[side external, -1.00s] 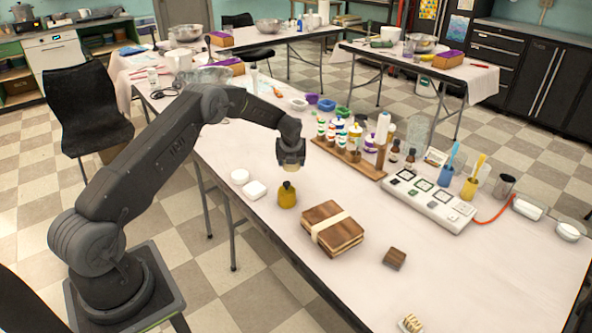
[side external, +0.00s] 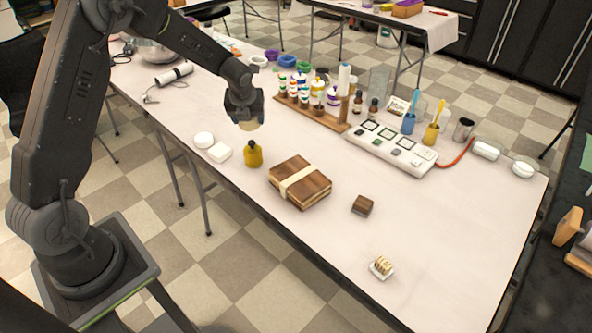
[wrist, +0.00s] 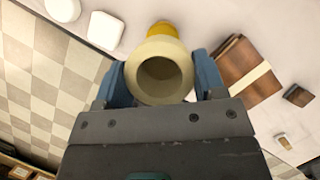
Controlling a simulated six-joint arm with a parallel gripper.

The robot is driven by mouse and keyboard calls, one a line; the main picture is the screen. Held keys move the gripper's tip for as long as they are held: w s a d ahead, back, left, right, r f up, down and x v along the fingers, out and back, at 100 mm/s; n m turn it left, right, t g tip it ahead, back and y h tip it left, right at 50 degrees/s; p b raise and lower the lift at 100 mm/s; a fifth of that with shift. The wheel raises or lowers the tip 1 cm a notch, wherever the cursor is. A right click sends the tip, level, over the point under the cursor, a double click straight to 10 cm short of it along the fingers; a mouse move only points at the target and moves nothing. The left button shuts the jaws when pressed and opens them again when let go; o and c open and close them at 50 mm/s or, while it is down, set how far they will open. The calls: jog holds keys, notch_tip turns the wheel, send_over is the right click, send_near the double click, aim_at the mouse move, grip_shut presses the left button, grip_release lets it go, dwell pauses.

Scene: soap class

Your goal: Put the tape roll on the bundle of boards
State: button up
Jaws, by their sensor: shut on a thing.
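The tape roll (wrist: 161,78), a cream ring with a dark hollow centre, is held between the blue fingers of my gripper (wrist: 161,85) in the wrist view. In the side view my gripper (side external: 244,112) holds it in the air over the table, and the roll (side external: 249,125) shows just below the fingers. The bundle of boards (side external: 313,184), brown wood with a pale band, lies flat on the table to the right of and lower than my gripper. It also shows at the right in the wrist view (wrist: 235,60). Nothing lies on it.
A yellow bottle (side external: 253,155) stands just below the held roll, left of the bundle. Two white pieces (side external: 219,152) lie farther left. A small brown block (side external: 362,205) lies right of the bundle. A bottle rack (side external: 315,118) and a white panel (side external: 392,153) stand behind.

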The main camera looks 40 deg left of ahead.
jog(key=s+d+r+m, duration=0.1)
jog(key=s+d, duration=0.1)
jog(key=d, duration=0.5)
send_over(300, 172)
jog(key=s+d, duration=0.1)
notch_tip(300, 172, down, 7)
jog(key=shift+r, duration=0.2)
jog(key=shift+f, duration=2)
jog(key=shift+f, duration=0.15)
jog(key=o, duration=0.9)
jog(key=v, duration=1.2)
jog(key=shift+s+a, duration=0.15)
jog(key=shift+s, duration=0.1)
